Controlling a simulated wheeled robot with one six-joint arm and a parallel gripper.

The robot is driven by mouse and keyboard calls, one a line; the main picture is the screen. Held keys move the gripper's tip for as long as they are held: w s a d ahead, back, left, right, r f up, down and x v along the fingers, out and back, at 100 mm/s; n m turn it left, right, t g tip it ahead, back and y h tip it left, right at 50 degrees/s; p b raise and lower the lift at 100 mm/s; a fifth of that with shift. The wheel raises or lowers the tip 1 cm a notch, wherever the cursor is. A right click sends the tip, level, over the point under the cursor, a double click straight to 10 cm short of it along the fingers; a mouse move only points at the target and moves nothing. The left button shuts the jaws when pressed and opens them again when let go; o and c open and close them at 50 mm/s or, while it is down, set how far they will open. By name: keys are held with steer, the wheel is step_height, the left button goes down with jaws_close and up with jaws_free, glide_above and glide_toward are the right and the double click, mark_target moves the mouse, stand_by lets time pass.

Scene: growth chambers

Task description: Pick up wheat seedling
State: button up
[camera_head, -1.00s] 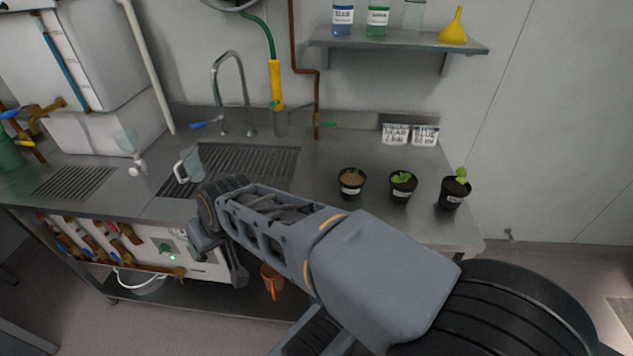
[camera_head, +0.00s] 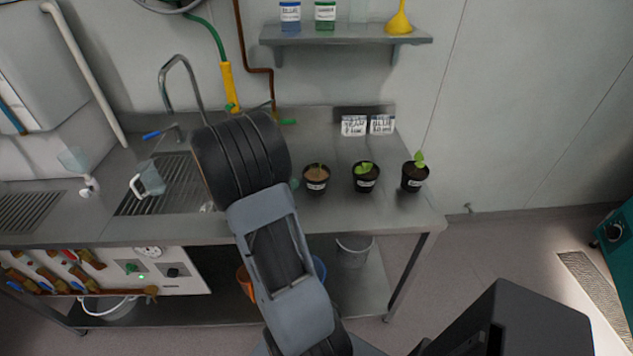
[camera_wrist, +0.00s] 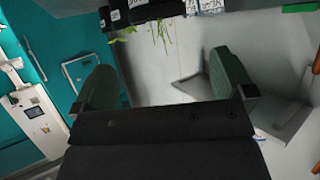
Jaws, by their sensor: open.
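Three small black pots stand upright in a row on the steel counter in the head view. The left pot (camera_head: 316,183) shows mostly brown soil, the middle pot (camera_head: 366,181) low green leaves, the right pot (camera_head: 414,180) a taller green sprout. Their labels are too small to read, so I cannot tell which holds the wheat seedling. In the wrist view, my gripper (camera_wrist: 160,62) is open and empty, its two green fingers wide apart. Thin green leaves (camera_wrist: 160,34) hang at the top of that view, beyond the fingers. My arm mostly hides the gripper in the head view.
Two white label cards (camera_head: 367,125) stand behind the pots. A shelf (camera_head: 345,37) with bottles and a yellow funnel (camera_head: 399,20) hangs above. The sink tap (camera_head: 181,85) and a clear jug (camera_head: 150,179) are left. The counter in front of the right pots is clear.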

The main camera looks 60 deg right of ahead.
mark_target(314, 174)
steer(key=x, duration=1.3)
steer(key=shift+s+a+r, duration=0.1)
steer(key=shift+s, duration=0.05)
steer(key=c, duration=0.7)
steer(key=shift+r, duration=0.15)
